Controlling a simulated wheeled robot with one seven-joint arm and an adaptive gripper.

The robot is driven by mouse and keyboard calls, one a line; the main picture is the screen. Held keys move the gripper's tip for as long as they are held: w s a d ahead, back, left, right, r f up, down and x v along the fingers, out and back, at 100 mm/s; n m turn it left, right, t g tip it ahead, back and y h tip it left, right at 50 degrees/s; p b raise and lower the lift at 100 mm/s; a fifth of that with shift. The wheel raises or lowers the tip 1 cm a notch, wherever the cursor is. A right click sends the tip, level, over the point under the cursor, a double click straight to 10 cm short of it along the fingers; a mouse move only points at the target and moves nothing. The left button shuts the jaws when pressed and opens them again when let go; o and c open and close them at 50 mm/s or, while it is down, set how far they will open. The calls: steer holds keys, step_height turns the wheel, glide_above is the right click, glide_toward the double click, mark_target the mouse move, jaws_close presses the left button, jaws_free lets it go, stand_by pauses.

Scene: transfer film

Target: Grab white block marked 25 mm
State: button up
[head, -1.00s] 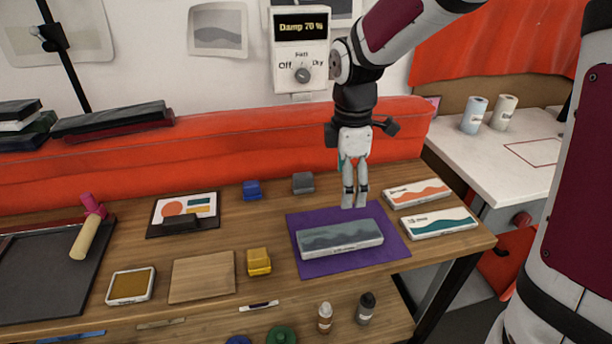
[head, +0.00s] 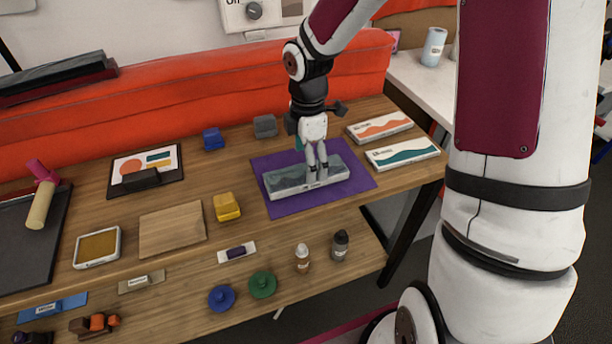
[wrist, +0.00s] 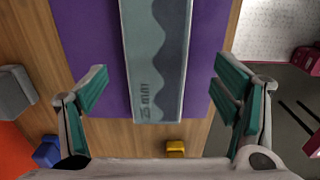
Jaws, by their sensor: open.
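The white block marked 25 mm (head: 290,182) lies flat on the purple mat (head: 275,207). It has a grey-blue wave pattern on top. In the wrist view the block (wrist: 158,50) runs lengthwise up the picture, with its marked end nearest me. My gripper (head: 317,174) points down over the right half of the block in the head view. In the wrist view my gripper (wrist: 162,88) is open and empty, with a teal-padded finger to either side of the block and a gap on both sides. Finger height against the block is hard to tell.
Two similar white blocks, one with an orange wave (head: 380,126) and one with a teal wave (head: 402,153), lie right of the mat. A grey block (head: 265,126), a blue one (head: 213,139) and a yellow one (head: 227,206) stand nearby. Bottles (head: 340,245) stand on the lower shelf.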

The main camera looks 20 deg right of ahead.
steer(key=f, duration=0.4)
steer(key=shift+w+f, duration=0.1)
steer(key=shift+w, duration=0.1)
steer(key=shift+c, duration=0.6)
steer(key=c, duration=1.2)
